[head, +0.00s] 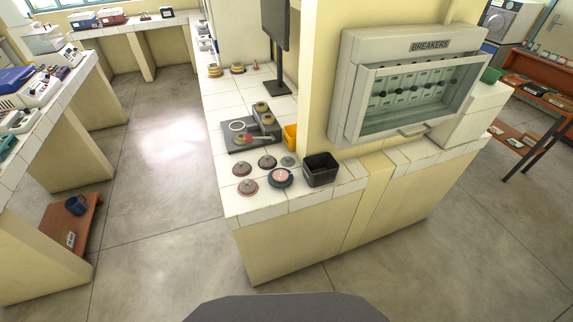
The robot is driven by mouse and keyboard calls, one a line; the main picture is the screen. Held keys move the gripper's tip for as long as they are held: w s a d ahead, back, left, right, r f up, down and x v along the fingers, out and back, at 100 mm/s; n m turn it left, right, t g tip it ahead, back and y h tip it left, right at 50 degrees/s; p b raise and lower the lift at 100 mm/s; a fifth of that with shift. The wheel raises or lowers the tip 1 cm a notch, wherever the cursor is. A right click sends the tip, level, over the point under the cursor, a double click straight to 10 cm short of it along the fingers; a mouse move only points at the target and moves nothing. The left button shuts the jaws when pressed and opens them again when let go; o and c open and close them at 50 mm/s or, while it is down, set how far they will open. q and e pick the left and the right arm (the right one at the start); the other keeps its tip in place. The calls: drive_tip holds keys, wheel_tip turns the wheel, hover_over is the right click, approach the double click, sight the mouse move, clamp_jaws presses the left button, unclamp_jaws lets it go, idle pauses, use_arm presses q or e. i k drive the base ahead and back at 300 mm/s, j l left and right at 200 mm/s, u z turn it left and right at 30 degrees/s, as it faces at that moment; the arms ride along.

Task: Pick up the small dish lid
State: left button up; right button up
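Several small round dishes lie on the white tiled counter in the middle of the view. Three are reddish-brown with a small dark spot on top: a left one (242,169), a middle one (267,162) and a front one (248,187). A flat greenish-grey disc (288,161) lies to their right. A pink-topped dish (280,177) sits on a dark round base in front of it. I cannot tell which of these is the small dish lid. Neither of my grippers is in view.
A dark tray (229,146) behind the dishes holds a pale ring, a red item and stacked dishes (262,108). A black bin (320,170) and a yellow container (290,136) stand right of them. A breaker box (410,85) overhangs the counter's right part. Floor (165,215) at left is open.

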sight(286, 161)
drive_tip(key=i+j+z, duration=0.2)
drive_tip(key=j, duration=0.35)
drive_tip(key=i+j+z, duration=0.2)
drive_tip(key=j, duration=0.35)
drive_tip(key=j+z, duration=0.2)
drive_tip(key=j, duration=0.4)
drive_tip(key=j+z, duration=0.2)
drive_tip(key=j, duration=0.4)
drive_tip(key=i, duration=0.05)
